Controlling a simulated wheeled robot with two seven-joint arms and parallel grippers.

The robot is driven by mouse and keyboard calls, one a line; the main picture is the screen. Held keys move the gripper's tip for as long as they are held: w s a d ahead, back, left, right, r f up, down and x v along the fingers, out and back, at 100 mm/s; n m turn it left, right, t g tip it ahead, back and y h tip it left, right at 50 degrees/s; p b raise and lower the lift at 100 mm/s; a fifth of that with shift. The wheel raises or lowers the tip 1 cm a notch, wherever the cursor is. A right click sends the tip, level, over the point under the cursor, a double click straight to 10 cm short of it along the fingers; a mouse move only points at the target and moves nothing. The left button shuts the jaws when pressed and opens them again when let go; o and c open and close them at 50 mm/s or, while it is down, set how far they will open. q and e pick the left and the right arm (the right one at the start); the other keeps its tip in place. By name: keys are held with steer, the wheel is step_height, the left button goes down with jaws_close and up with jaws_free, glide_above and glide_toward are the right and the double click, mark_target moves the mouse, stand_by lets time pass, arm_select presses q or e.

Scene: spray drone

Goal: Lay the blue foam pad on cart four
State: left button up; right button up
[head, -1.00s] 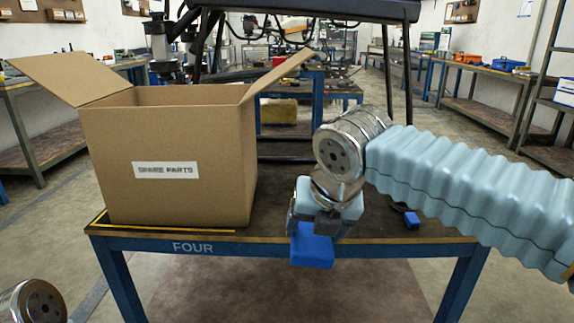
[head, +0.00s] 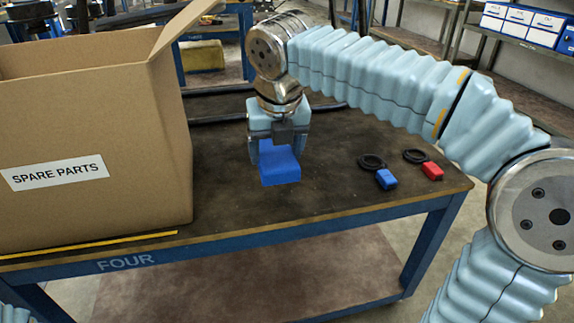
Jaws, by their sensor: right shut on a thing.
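The blue foam pad (head: 281,168) is held in my right gripper (head: 280,145), which points down over the tabletop of cart four (head: 335,185). The gripper is shut on the pad. The pad is at or just above the dark top; I cannot tell whether it touches. The cart has a blue frame with FOUR on its front edge. Of my left arm only a small piece shows at the bottom left corner; its gripper is out of view.
An open cardboard box (head: 95,150) labelled SPARE PARTS fills the cart's left side. Right of the pad lie a blue tag (head: 386,179) and a red tag (head: 432,171) with black loops. The top between the pad and the front edge is clear.

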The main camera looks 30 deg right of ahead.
steer(key=d+f, duration=0.2)
steer(key=w+d+f+b, duration=0.1)
steer(key=d+f, duration=0.1)
steer(key=w+d+f, duration=0.1)
steer(key=d+f, duration=0.1)
steer(key=shift+w+d+f, duration=0.1)
steer(key=shift+f, duration=0.1)
steer(key=f, duration=0.1)
steer(key=f+b, duration=0.1)
steer(key=f, duration=0.1)
steer(key=shift+d+f, duration=0.2)
steer(key=shift+f, duration=0.1)
steer(key=o, duration=0.9)
arm_select(q)
step_height(320, 180, down, 2)
steer(key=shift+a+f, duration=0.15)
steer(key=shift+f, duration=0.1)
arm_select(e)
steer(key=shift+o, duration=0.5)
steer(key=shift+r, duration=0.15)
arm_select(q)
step_height(320, 180, up, 3)
steer(key=shift+f+p, duration=0.2)
steer(key=shift+p, duration=1.05)
arm_select(e)
steer(key=v, duration=1.1)
steer(key=shift+r, duration=0.4)
